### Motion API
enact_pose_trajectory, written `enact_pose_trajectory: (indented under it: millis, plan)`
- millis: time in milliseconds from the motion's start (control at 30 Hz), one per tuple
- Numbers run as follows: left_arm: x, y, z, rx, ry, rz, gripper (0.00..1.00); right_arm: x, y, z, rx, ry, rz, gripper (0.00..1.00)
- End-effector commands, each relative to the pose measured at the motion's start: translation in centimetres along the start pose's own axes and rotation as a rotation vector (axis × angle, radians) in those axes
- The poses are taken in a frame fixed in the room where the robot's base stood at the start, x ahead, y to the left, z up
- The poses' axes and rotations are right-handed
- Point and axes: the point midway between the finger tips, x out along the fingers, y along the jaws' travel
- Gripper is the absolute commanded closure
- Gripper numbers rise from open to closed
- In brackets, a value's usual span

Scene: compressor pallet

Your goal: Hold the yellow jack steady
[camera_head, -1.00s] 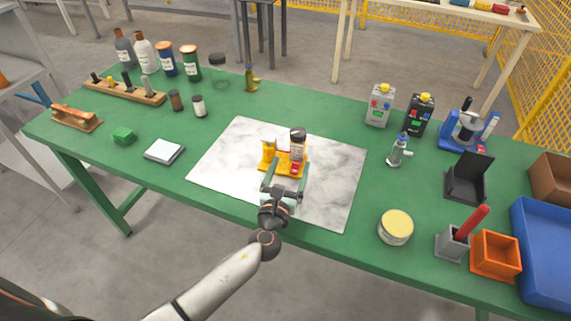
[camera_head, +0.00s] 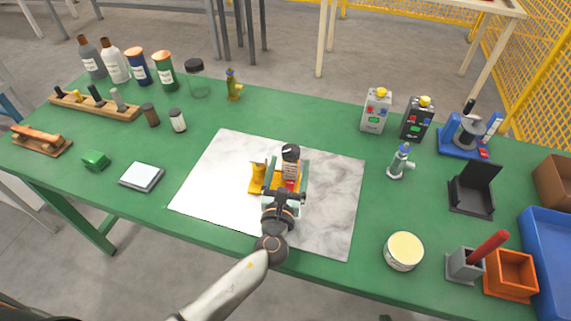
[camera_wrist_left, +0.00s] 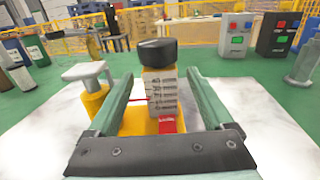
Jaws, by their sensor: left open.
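The yellow jack (camera_head: 257,178) stands on the white marbled mat (camera_head: 215,185). It has a yellow base, a yellow post with a pale top at left, and a grey ribbed column with a black cap and a red part. In the left wrist view the jack's column (camera_wrist_left: 160,93) stands upright between the fingers, and its yellow post (camera_wrist_left: 92,100) is outside the left finger. My left gripper (camera_head: 288,169) is open, its fingers on either side of the column, with gaps visible in the left wrist view (camera_wrist_left: 158,82). The gripper hides part of the base. My right gripper is not in view.
A round yellow-lidded tin (camera_head: 404,251) is near the front edge. Bottles stand at back left. The mat around the jack is clear.

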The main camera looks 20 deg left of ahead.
Motion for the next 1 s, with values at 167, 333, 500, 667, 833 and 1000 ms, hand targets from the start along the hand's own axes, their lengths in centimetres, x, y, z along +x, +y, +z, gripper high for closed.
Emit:
enact_pose_trajectory:
  millis: [167,333,500,667,833,1000]
  plan:
    - [-0.21,-0.29,-0.01,0.0,0.0,0.0,0.15,0.02,0.0,0.03,0.0,0.0,0.0,1.0]
    - [-0.23,-0.32,0.01,0.0,0.0,0.0,0.15,0.02,0.01,0.03,0.0,0.0,0.0,1.0]
    - [-0.22,-0.32,0.01,0.0,0.0,0.0,0.21,0.02,0.01,0.05,0.0,0.0,0.0,1.0]
    - [-0.21,-0.31,0.01,0.0,0.0,0.0,0.39,0.02,0.01,0.06,0.0,-0.001,0.0,1.0]
    - [-0.2,-0.31,0.01,0.0,0.0,0.0,0.58,0.02,0.02,0.07,0.0,-0.001,0.0,1.0]
    - [-0.2,-0.3,0.02,0.0,0.0,0.0,0.77,0.02,0.02,0.09,0.0,-0.001,0.0,1.0]
